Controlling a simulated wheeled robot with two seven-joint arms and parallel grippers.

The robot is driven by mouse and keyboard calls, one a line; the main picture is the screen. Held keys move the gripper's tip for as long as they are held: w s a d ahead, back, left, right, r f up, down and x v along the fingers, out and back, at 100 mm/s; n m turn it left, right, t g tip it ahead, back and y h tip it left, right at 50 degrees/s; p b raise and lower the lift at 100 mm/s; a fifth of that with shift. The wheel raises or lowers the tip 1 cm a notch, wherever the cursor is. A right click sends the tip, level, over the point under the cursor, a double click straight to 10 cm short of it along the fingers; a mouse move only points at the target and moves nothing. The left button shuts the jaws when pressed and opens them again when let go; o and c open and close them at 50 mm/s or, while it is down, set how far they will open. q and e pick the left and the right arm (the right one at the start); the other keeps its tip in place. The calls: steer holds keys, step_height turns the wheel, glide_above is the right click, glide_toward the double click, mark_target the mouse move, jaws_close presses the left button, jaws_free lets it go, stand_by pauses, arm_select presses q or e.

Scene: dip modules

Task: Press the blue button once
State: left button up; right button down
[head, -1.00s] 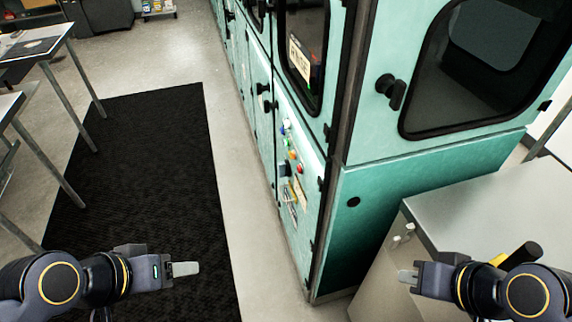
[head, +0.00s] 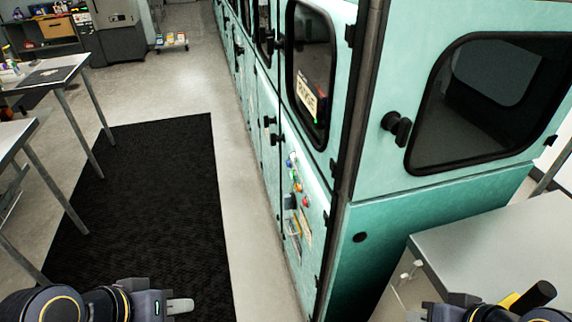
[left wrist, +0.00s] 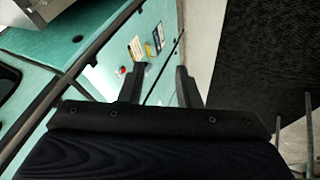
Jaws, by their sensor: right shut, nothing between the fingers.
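The blue button (head: 289,163) is small and sits at the top of a control panel on the teal cabinet's (head: 262,95) side, in the head view. Green, orange and red buttons (head: 305,201) lie below it. My left gripper (head: 180,306) is low at the left, well apart from the panel. In the left wrist view its two fingers (left wrist: 160,86) stand apart with nothing between them. That view shows part of the panel, but I cannot make out the blue button there. My right gripper (head: 428,312) is mostly cut off at the bottom right, shut and empty.
A black mat (head: 140,190) lies on the floor left of the cabinet. Metal tables (head: 45,75) stand at the left. A grey bench (head: 480,240) stands at the right by the cabinet's corner. The floor between mat and cabinet is clear.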

arm_select(q)
jaws_close()
stand_by(1.4)
